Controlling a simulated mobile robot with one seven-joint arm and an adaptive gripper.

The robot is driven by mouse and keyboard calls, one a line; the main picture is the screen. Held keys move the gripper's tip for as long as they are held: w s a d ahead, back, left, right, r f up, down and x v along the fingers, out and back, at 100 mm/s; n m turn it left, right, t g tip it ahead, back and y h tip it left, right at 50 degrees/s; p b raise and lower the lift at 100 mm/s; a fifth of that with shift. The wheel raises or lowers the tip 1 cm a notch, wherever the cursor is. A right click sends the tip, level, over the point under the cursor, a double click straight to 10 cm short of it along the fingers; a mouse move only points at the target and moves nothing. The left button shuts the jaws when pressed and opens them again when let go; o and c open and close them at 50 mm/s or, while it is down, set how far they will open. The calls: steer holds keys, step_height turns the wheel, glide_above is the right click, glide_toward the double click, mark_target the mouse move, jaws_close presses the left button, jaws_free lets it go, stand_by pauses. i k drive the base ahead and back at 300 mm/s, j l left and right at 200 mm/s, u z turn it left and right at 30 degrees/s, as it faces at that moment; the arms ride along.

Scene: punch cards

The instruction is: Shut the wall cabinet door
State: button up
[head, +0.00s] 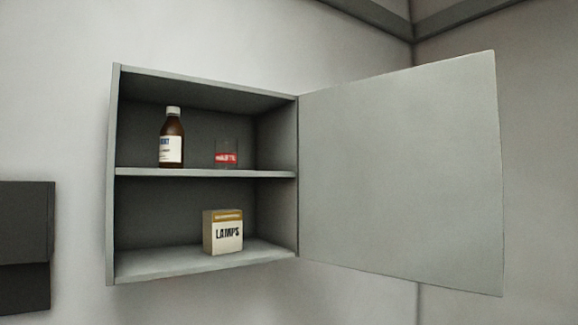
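The wall cabinet (115,215) is grey and hangs on a pale wall, its front open. Its door (400,175) is a flat grey panel joined at the cabinet's right side. The door stands wide open, swung out to the right, with its free edge at the far right. No handle shows on the face in view. My gripper is not in view.
A brown bottle (171,140) and a small glass with a red label (226,156) stand on the middle shelf (205,173). A box marked LAMPS (223,232) stands on the cabinet floor. A dark box-like object (24,240) is at the left edge.

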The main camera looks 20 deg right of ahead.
mark_target(401, 172)
steer(key=l+u, duration=0.4)
steer(key=l, duration=0.35)
steer(key=l+u, duration=0.3)
steer(key=l, duration=0.2)
steer(key=k+l+u, duration=0.1)
steer(key=l+u, duration=0.2)
steer(key=l, duration=0.2)
steer(key=k+l+u, duration=0.1)
steer(key=l+u, duration=0.2)
steer(key=l, duration=0.15)
steer(key=l+u, duration=0.25)
steer(key=l, duration=0.15)
steer(key=l+u, duration=0.55)
steer(key=l, duration=0.55)
